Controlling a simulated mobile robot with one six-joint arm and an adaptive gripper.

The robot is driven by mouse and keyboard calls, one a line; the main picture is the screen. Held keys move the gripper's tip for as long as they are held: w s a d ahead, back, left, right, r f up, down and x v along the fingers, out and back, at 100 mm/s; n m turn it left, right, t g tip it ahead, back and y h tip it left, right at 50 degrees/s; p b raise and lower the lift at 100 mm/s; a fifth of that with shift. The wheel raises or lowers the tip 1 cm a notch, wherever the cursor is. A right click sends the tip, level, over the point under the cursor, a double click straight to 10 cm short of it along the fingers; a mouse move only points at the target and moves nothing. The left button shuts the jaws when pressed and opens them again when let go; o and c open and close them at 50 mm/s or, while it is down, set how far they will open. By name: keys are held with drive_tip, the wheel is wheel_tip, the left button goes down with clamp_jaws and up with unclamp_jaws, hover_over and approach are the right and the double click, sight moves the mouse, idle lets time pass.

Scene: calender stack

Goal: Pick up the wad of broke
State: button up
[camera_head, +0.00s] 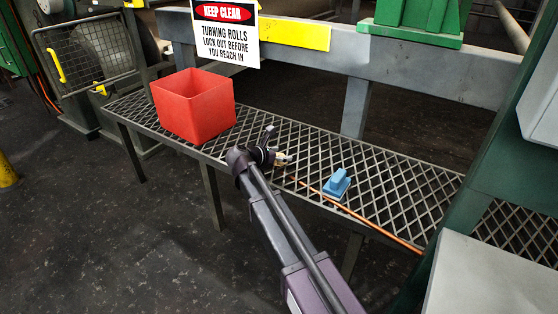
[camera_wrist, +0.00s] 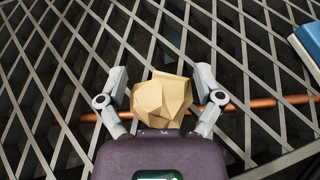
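The wad of broke is a tan, crumpled, faceted lump (camera_wrist: 162,98). In the head view it shows as a small pale bit (camera_head: 282,159) at the end of my arm, over the grated walkway (camera_head: 395,180). My gripper (camera_wrist: 161,76) has its two grey fingers spread, one on each side of the wad. The gaps beside the wad are narrow, and I see no clear grip on it. In the head view my gripper (camera_head: 274,146) is low over the grating, partly hidden by the wrist. The wad's underside is hidden.
A copper rod (camera_head: 355,213) lies along the grating and passes behind the wad in the wrist view (camera_wrist: 255,103). A blue block-like object (camera_head: 337,184) sits to the right. A red open bin (camera_head: 194,106) stands at left. A grey rail (camera_head: 400,67) with a warning sign runs behind.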

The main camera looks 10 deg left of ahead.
sight(282, 153)
drive_tip(key=shift+r, duration=0.15)
idle(0.3)
wheel_tip(282, 153, up, 3)
drive_tip(key=p, duration=0.3)
drive_tip(key=shift+r+p, duration=0.2)
drive_tip(key=shift+p, duration=0.2)
drive_tip(key=s+a, duration=0.3)
drive_tip(key=s, duration=0.4)
drive_tip(key=s+a+r+p, duration=0.1)
drive_tip(key=s+a, duration=0.3)
drive_tip(key=s, duration=0.3)
drive_tip(key=shift+s+r, duration=0.15)
drive_tip(key=shift+a, duration=0.1)
wheel_tip(282, 153, up, 6)
drive_tip(key=p, duration=0.6)
drive_tip(key=shift+s+f, duration=0.1)
drive_tip(key=shift+f, duration=0.1)
